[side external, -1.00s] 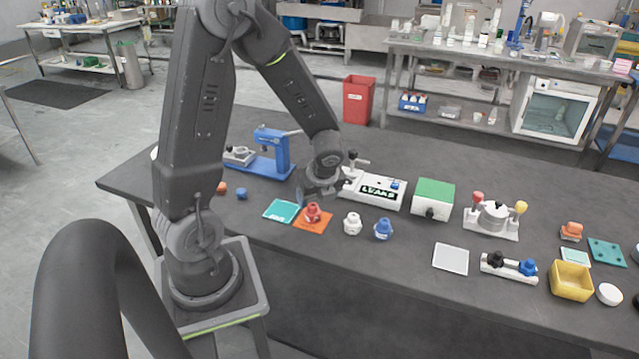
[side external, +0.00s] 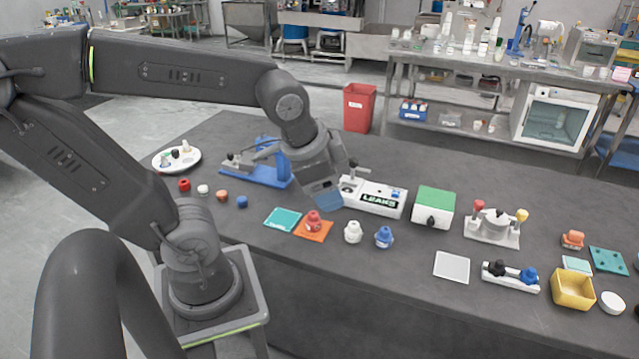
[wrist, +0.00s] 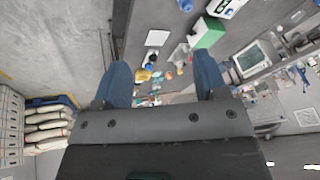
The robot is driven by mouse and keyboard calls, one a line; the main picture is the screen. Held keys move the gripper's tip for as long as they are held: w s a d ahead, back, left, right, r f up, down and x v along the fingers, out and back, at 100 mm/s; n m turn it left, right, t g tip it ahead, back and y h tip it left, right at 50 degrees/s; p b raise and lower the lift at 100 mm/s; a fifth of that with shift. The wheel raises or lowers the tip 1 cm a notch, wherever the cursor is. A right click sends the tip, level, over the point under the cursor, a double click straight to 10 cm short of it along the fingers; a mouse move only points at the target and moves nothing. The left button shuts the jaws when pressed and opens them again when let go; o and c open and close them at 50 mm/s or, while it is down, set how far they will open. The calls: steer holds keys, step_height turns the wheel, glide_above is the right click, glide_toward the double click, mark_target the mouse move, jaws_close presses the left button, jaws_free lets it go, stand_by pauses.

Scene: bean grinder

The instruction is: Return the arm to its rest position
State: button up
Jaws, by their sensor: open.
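My gripper (side external: 326,201) hangs in the air above the far side of the dark table (side external: 400,262), in front of the white LEAKS device (side external: 374,197). In the wrist view my gripper (wrist: 166,82) shows two blue fingers spread wide apart, with nothing held between them. The gap looks out over the table's length and the room beyond.
Near the gripper are a blue press (side external: 270,170), a red piece (side external: 313,221) on an orange mat (side external: 314,235), a teal mat (side external: 283,219), a white piece (side external: 352,232) and a blue piece (side external: 384,237). A green-topped box (side external: 434,206) stands right. The air above the table is clear.

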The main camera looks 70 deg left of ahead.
steer(key=s+d+r+n, duration=0.1)
steer(key=s+d+n+t+h, duration=0.1)
steer(key=n, duration=0.1)
steer(key=shift+s+d+r, duration=0.15)
steer(key=shift+d+r, duration=0.25)
stand_by(1.0)
